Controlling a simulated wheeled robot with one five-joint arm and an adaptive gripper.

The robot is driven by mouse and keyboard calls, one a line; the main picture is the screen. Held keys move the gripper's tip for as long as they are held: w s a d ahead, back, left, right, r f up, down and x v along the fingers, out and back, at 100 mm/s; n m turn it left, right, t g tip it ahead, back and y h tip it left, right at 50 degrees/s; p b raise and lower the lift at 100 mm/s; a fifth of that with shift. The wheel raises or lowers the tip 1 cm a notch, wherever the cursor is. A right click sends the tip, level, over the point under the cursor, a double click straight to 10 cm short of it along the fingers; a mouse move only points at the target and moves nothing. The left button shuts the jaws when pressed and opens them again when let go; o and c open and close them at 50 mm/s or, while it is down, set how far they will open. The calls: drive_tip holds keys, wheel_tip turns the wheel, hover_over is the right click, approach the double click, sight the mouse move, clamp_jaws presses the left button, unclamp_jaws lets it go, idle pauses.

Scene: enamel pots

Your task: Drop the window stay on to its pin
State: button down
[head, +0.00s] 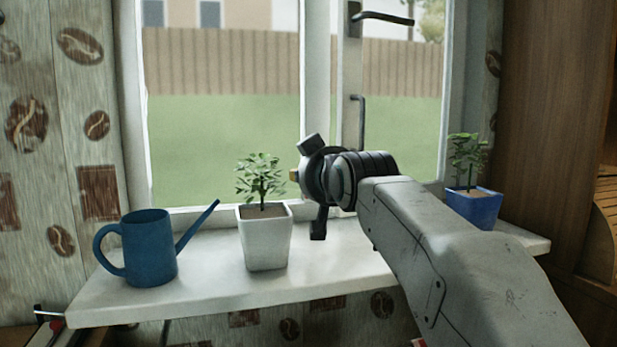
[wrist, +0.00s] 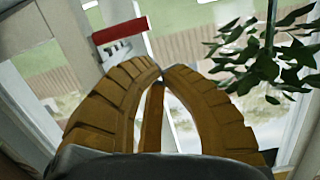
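My gripper (wrist: 161,73) has its two ribbed, yellow-brown fingers curved together with the tips close or touching. I see nothing clearly held between them. In the head view my gripper (head: 293,176) points left above the sill, in front of the window, its fingers mostly hidden by my wrist. A red bar on a pale metal piece (wrist: 120,31) lies just beyond the fingertips, up and to the left in the wrist view. It may be the window stay, but I cannot tell. It is apart from the fingers. I cannot make out the pin.
A blue watering can (head: 149,248) and a white pot (head: 265,238) with a plant stand on the white sill (head: 205,290). A blue pot (head: 474,208) stands at the right, behind my arm. The window has a dark handle (head: 384,17). Leaves (wrist: 268,60) hang close at the wrist view's upper right.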

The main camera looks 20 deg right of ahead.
drive_tip(key=shift+f+b, duration=0.95)
drive_tip(key=shift+f, duration=0.65)
drive_tip(key=shift+s+f, duration=0.1)
drive_tip(key=shift+f, duration=0.05)
